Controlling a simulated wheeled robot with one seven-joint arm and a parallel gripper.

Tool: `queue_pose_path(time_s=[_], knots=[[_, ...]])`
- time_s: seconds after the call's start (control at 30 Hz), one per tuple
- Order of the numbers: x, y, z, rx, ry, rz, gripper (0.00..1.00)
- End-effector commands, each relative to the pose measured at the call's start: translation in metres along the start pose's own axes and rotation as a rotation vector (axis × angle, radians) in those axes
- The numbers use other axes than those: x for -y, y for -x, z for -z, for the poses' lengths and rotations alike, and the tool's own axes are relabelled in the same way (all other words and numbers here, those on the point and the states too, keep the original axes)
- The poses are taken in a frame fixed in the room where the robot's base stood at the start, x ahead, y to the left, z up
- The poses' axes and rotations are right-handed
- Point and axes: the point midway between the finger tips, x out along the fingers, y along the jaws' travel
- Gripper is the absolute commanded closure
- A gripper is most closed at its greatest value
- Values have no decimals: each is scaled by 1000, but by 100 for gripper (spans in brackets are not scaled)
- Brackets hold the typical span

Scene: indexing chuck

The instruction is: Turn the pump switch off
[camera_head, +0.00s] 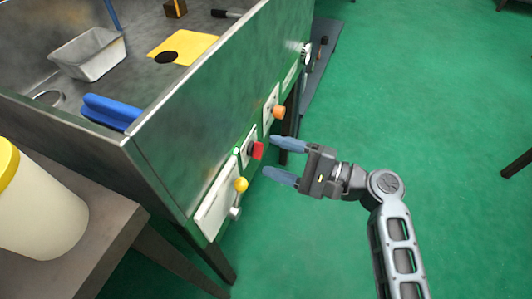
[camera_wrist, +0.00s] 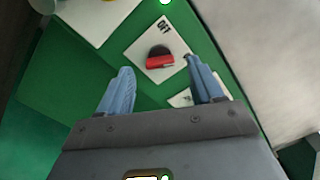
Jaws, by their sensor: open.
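A red switch handle (camera_head: 258,150) sits on a pale plate on the green front panel of the metal bench. In the wrist view the handle lies ahead of and between the fingertips (camera_wrist: 160,75), apart from both. Which control is the pump switch cannot be read.
A yellow knob lever (camera_head: 241,185) is on a plate to the left, and an orange knob (camera_head: 278,112) is to the right. A gauge (camera_head: 306,55) is farther along. The metal bench (camera_head: 190,110) holds a tray and a yellow sheet. Green floor is open on the right.

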Motion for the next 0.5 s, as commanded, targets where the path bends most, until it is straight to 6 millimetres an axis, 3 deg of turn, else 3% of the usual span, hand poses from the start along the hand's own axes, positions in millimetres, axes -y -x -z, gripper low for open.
queue_pose_path(time_s=[0.2, 0.5], knots=[[-1, -25, 0, 0, 1, 0, 34], [0, -31, 0, -1, 1, 0, 34]])
